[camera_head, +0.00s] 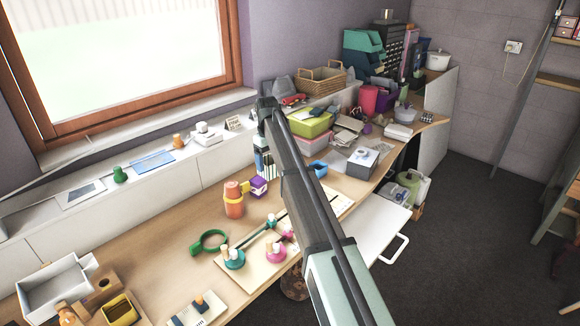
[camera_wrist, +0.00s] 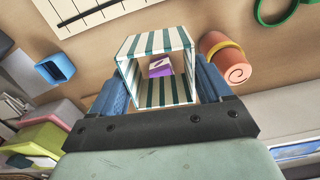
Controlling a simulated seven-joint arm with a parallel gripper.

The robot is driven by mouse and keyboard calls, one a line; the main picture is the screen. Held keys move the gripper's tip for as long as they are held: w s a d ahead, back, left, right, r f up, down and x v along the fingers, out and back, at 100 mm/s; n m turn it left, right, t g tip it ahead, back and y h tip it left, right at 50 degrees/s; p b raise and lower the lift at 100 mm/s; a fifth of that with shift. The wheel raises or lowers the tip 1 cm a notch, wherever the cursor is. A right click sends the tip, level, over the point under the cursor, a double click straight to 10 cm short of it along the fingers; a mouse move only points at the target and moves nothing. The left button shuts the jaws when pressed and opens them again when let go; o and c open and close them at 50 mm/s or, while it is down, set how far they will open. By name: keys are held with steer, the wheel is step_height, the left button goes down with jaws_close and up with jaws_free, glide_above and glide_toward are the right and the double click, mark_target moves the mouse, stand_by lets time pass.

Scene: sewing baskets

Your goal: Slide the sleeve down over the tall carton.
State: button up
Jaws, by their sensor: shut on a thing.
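The sleeve (camera_wrist: 157,43) is a square open tube with green and white stripes. My gripper (camera_wrist: 162,84) is shut on it, with one blue finger on each side. The sleeve also shows in the head view (camera_head: 265,163), partly hidden by my arm. A purple carton with a white patch on it (camera_wrist: 160,66) shows through the sleeve's opening in the wrist view. In the head view the purple carton (camera_head: 258,187) stands on the table just below the sleeve in the picture. I cannot tell whether the sleeve touches the carton or how well they line up.
An orange roll with a yellow band (camera_head: 234,200) stands close beside the carton. A blue open box (camera_head: 318,168) lies to the right. A green ring (camera_head: 209,243) and a board with spools (camera_head: 262,262) lie nearer. A green-lidded box (camera_head: 310,121) stands behind.

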steer(key=w+a+f+n, duration=0.2)
steer(key=w+a, duration=0.3)
steer(key=w, duration=0.3)
glide_above(258, 180)
steer(key=shift+w+a+f, duration=0.1)
steer(key=shift+a+f, duration=0.05)
steer(key=shift+f, duration=3.2)
steer(key=shift+f, duration=4.05)
steer(key=o, duration=1.2)
step_height(258, 180, up, 14)
steer(key=shift+f, duration=0.1)
